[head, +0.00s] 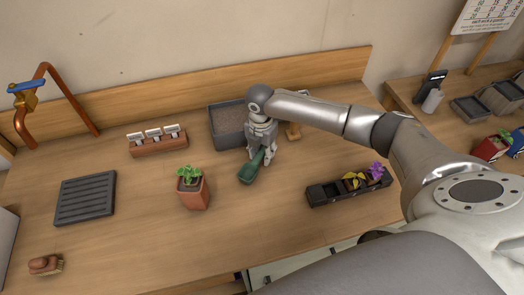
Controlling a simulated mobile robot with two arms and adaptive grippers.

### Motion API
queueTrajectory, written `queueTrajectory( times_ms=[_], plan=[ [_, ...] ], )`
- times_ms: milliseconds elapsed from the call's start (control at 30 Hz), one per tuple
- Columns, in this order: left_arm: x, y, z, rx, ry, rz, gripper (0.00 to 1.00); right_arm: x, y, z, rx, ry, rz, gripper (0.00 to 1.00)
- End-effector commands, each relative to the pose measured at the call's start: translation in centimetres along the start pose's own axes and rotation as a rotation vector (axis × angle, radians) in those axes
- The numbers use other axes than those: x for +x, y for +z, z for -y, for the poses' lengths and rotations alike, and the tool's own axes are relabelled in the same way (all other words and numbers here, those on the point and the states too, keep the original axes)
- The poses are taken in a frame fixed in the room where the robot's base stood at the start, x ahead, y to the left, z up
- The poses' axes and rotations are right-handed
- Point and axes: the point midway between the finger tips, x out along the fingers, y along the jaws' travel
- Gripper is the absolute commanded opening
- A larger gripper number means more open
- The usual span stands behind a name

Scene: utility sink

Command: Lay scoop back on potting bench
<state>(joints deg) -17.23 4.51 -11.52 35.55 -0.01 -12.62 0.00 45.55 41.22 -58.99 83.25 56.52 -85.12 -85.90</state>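The green scoop (249,171) is at the middle of the wooden potting bench (130,222), its bowl toward the front left. My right gripper (262,157) points down over the scoop's handle end, with a finger to each side of it. I cannot tell whether the fingers press on the handle or stand apart from it. I also cannot tell whether the scoop touches the bench top or is held just above it. The gripper hides part of the handle. My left gripper is not in view.
A grey soil bin (227,127) stands just behind the gripper. A potted plant (194,193) is left of the scoop, and a black planter tray (325,194) with flowers is to its right. A label rack (157,143), a dark slatted tray (84,197) and a brush (45,265) lie farther left.

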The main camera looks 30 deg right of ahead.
Motion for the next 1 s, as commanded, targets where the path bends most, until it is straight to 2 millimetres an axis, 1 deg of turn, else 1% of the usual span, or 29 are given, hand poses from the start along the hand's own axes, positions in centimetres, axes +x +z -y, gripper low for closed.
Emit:
queueTrajectory(
  times_ms=[300,433,567,800,900,1000],
  plan=[
    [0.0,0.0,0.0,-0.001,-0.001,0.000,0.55,-0.1,0.0,0.0,0.000,0.001,0.000,0.42],
    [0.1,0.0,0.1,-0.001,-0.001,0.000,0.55,-0.9,0.0,-0.1,-0.001,0.003,0.000,0.42],
    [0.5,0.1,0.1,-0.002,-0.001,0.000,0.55,-3.1,0.1,-0.1,-0.001,0.006,0.002,0.42],
    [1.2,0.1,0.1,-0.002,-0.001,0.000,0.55,-8.3,0.1,-0.2,0.000,0.005,0.002,0.42],
    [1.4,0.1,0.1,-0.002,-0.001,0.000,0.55,-10.1,0.1,-0.1,0.000,0.004,0.001,0.42],
    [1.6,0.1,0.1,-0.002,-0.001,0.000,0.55,-11.3,0.0,-0.1,0.000,0.002,0.000,0.42]
  ],
)
